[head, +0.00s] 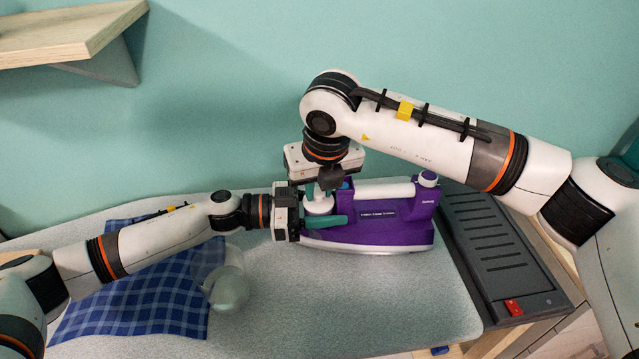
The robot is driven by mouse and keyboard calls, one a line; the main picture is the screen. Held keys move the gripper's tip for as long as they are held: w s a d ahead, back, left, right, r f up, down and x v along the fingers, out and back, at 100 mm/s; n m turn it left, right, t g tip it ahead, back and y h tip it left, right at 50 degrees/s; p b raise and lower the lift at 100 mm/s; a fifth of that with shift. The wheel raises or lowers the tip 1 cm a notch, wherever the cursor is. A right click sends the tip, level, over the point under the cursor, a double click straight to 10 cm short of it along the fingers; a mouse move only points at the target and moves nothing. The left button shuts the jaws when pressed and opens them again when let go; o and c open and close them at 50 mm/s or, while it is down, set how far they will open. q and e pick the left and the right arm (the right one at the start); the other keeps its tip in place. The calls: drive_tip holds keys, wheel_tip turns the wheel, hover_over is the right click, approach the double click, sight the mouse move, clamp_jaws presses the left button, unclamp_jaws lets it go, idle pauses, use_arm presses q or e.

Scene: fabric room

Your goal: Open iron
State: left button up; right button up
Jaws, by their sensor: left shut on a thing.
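A purple and white iron (395,225) sits on the grey ironing board, its white handle on top and its light soleplate edge along the bottom. My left gripper (325,207) comes in from the left at the iron's left end. It is shut on a part of the iron near a white round piece; the exact contact is partly hidden. My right gripper (330,180) points down from above at the same end, close to the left gripper. Its fingertips overlap the iron and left gripper, so its opening is unclear.
A blue checked cloth (140,300) lies on the ironing board (370,310) at left. A clear round vessel (228,288) stands beside it. A dark slotted panel with a red switch (513,307) is at right. A wooden shelf (60,35) hangs at upper left. The board's front middle is clear.

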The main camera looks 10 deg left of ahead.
sight(319, 192)
clamp_jaws()
drive_tip(key=shift+r, duration=0.3)
idle(0.4)
drive_tip(key=shift+r, duration=0.85)
drive_tip(key=shift+r, duration=2)
use_arm(q)
drive_tip(key=o, duration=1.4)
drive_tip(key=shift+o, duration=0.2)
drive_tip(key=shift+a, duration=0.1)
